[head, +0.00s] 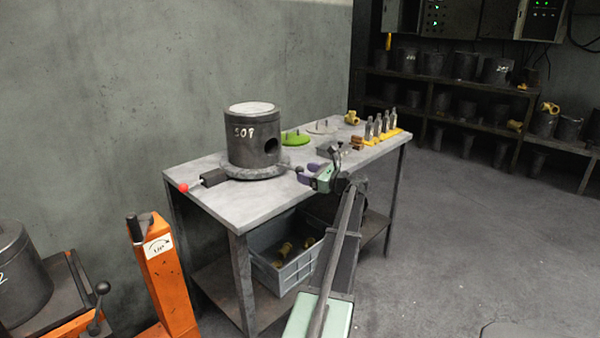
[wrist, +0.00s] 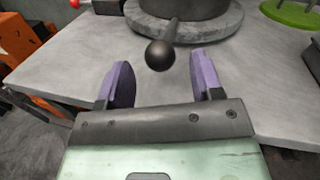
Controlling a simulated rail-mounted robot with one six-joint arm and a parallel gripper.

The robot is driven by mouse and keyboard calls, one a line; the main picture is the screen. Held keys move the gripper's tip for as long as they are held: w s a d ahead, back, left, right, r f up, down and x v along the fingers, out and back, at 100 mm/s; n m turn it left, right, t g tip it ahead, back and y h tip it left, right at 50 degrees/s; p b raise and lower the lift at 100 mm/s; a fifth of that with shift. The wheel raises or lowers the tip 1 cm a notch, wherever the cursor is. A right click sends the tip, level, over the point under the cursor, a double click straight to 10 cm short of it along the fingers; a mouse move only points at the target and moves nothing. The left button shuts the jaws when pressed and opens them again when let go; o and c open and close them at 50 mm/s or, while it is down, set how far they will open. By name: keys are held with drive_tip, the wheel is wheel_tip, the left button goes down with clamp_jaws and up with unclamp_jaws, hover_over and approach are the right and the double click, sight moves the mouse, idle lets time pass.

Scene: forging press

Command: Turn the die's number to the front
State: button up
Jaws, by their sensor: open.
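The die (head: 252,138) is a dark cylinder with a light top, a round hole on its side and the number 508 in white on the side seen in the head view. It stands upright on a round grey turntable (head: 238,172), which also shows in the wrist view (wrist: 205,30). A black ball-ended handle (wrist: 160,53) sticks out from the turntable toward my gripper. My gripper (wrist: 160,85) is open, with two purple fingers. The ball lies just beyond the fingertips, roughly centred between them; I cannot tell whether they touch it.
A red-knobbed lever (head: 184,187) sits at the table's left. A green disc (head: 297,138), a pale disc and several metal pins (head: 385,122) stand toward the right. A grey crate (head: 290,262) is on the lower shelf. An orange lift (head: 165,275) stands left of the table.

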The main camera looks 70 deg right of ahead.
sight(300, 170)
drive_tip(key=w, duration=0.3)
drive_tip(key=shift+w+d, duration=0.25)
drive_tip(key=shift+d, duration=0.05)
drive_tip(key=shift+c, duration=0.3)
clamp_jaws()
drive_tip(key=shift+d, duration=0.15)
